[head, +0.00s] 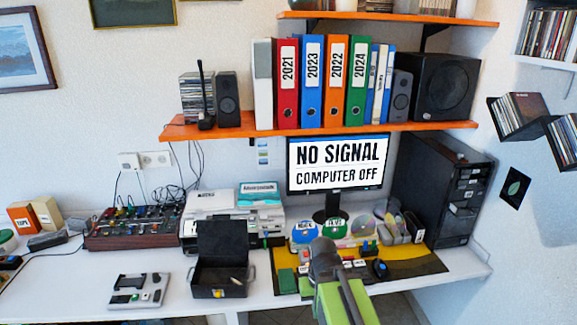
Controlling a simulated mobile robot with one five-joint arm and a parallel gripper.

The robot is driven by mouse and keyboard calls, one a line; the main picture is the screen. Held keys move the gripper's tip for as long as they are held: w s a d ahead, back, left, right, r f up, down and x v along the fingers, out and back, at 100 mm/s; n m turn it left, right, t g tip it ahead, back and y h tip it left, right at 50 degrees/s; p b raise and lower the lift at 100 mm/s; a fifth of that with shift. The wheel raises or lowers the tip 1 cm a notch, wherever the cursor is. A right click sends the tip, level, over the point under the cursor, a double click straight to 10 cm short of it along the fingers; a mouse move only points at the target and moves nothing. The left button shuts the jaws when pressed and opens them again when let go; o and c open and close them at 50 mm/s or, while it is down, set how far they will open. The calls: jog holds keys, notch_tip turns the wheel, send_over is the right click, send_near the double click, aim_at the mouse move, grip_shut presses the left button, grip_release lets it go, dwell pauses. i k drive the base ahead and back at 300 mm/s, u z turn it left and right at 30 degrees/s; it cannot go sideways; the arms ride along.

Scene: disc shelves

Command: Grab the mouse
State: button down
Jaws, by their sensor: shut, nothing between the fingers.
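A small dark rounded object with blue on it (380,268) lies on the yellow and black desk mat (425,263), right of my gripper. It may be the mouse, but it is too small to be sure. My gripper (323,247) is at the end of my green arm, over the front middle of the desk, and looks shut and empty. The gripper and arm hide part of the mat and what lies behind them.
A monitor (338,163) stands behind the mat, with a black computer tower (440,190) at right. An open black box (220,262) is left of the mat. Discs and small blocks crowd the mat. An orange shelf (300,131) with binders hangs above. Bare desk shows at front left.

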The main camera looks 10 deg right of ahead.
aim_at(382, 274)
jog(key=u, duration=0.05)
jog(key=k, duration=0.5)
jog(key=z, duration=0.65)
jog(key=i, duration=1.3)
jog(key=u, duration=4.45)
jog(key=i, duration=0.15)
jog(key=z, duration=1.95)
jog(key=k, duration=0.6)
jog(key=z, duration=0.25)
